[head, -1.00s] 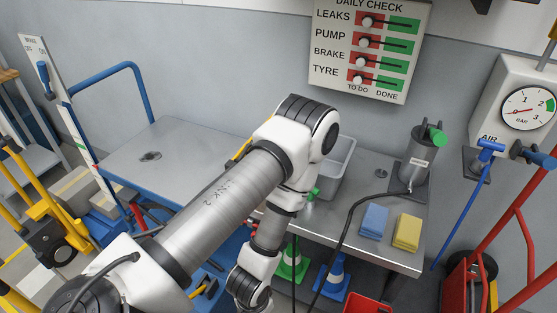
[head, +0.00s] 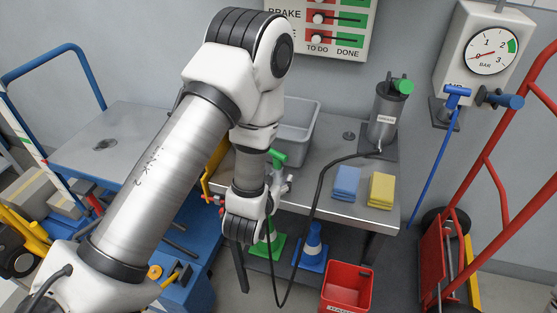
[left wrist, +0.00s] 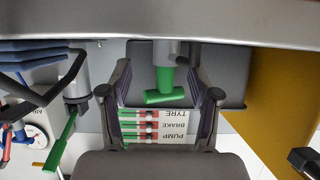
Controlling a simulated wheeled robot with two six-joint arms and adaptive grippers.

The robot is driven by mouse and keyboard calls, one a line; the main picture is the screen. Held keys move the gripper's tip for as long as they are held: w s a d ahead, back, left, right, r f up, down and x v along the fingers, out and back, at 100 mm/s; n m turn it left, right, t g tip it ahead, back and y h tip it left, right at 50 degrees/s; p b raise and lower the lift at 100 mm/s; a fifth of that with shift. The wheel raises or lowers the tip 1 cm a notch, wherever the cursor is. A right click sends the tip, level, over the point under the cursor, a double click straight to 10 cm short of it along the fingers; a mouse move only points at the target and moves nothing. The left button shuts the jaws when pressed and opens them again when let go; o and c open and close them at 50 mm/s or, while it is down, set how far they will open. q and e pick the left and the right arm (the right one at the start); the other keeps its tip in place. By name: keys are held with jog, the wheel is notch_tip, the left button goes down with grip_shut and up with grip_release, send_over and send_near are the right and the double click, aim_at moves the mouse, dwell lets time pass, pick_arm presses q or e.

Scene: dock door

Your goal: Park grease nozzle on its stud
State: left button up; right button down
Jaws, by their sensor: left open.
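A nozzle with a green T-shaped handle (head: 278,157) shows at the bench's front edge, beside my left wrist. In the left wrist view, the green T-handle (left wrist: 165,96) and its grey stem lie between the two fingers of my left gripper (left wrist: 165,70). The fingers are open, with a gap on both sides of the handle. A black hose (head: 316,205) runs from the grease pump (head: 383,120) over the bench edge, loops down and rises behind my wrist. I cannot make out the stud, or what the nozzle rests on. My right gripper is not in view.
Cones (head: 313,245) and a red bin (head: 347,288) stand below. A red hand truck (head: 490,170) is at right.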

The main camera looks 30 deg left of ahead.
aim_at(276, 170)
pick_arm(q)
jog(key=shift+w+a, duration=0.2)
jog(key=shift+w, duration=0.15)
jog(key=x, duration=0.3)
jog(key=p+x, duration=0.1)
jog(key=x, duration=0.1)
jog(key=shift+a+r, duration=0.1)
jog(key=shift+a, duration=0.2)
jog(key=shift+s+r, duration=0.1)
grip_shut()
